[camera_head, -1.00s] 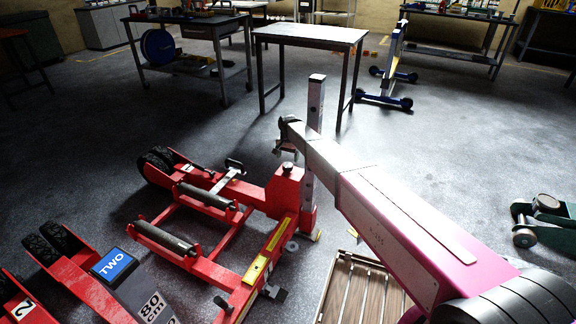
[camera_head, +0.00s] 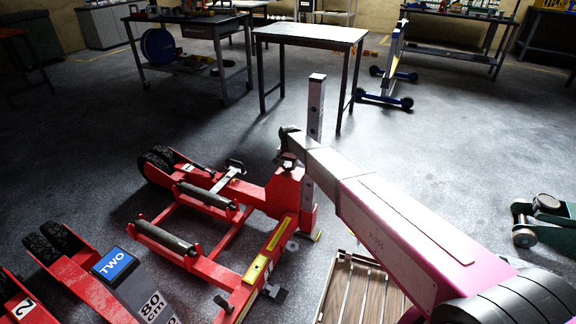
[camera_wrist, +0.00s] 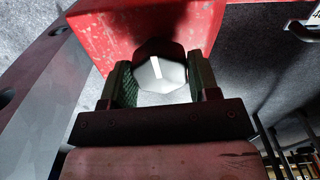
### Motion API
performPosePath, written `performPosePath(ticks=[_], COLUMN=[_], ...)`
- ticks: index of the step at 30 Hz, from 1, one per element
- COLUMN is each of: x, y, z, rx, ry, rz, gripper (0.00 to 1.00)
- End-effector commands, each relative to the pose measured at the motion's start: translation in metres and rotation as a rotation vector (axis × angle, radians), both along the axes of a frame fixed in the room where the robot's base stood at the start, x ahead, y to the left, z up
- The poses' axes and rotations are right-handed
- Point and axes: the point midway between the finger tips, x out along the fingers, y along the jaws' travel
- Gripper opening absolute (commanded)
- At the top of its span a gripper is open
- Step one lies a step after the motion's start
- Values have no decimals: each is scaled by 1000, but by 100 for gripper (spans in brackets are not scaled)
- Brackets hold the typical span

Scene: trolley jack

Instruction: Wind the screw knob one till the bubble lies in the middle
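The screw knob (camera_wrist: 161,76) is dark with a pale many-sided top and a white mark. It sits on a red block (camera_head: 285,190) of the trolley jack. My gripper (camera_head: 289,158) is down at the knob. In the wrist view my gripper's fingers (camera_wrist: 161,82) stand on both sides of the knob. A yellow strip that looks like a spirit level (camera_head: 257,268) lies on the red beam in front. Its bubble is too small to make out.
A grey upright post (camera_head: 316,108) stands right behind the knob. A wooden slatted pallet (camera_head: 350,290) lies below my arm. A bare table (camera_head: 310,36) stands behind; floor between is clear.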

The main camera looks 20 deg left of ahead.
Motion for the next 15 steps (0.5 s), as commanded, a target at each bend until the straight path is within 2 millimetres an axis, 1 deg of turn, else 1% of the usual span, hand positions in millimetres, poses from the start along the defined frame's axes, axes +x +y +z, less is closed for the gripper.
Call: performPosePath(ticks=[2,9,15], x=[0,0,0], y=[0,0,0], z=[0,0,0], rx=[0,1,1], ry=[0,0,1], rz=[10,126,141], gripper=[32,32,32])
